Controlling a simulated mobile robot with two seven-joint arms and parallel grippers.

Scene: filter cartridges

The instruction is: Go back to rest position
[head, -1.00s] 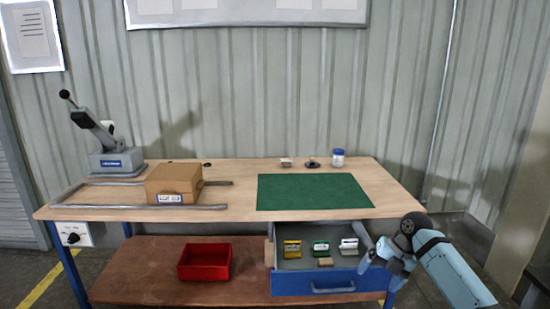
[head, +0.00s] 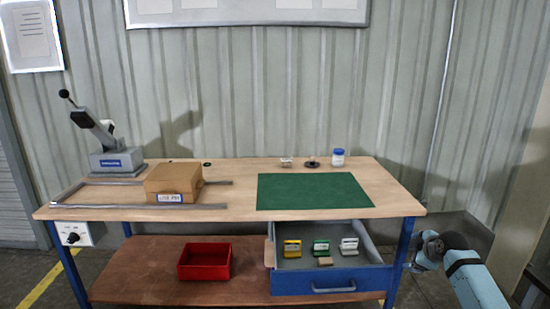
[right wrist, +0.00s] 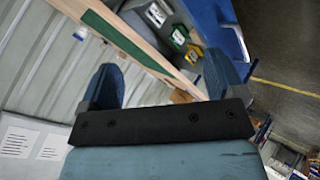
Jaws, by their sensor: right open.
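My right gripper (head: 418,255) is at the right of the head view, beside the table's right front leg and right of the open drawer (head: 331,283). In the right wrist view its two blue fingers (right wrist: 165,85) are spread apart with nothing between them. The drawer and part of the table edge show beyond the fingers there. My left gripper is in neither view.
The table (head: 235,180) holds a green mat (head: 312,191), a cardboard box (head: 174,181), a lever press (head: 115,150) and a blue-lidded jar (head: 338,158). The drawer holds a yellow (head: 292,248), a green (head: 321,247) and a white cartridge (head: 349,246). A red bin (head: 204,262) sits on the lower shelf.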

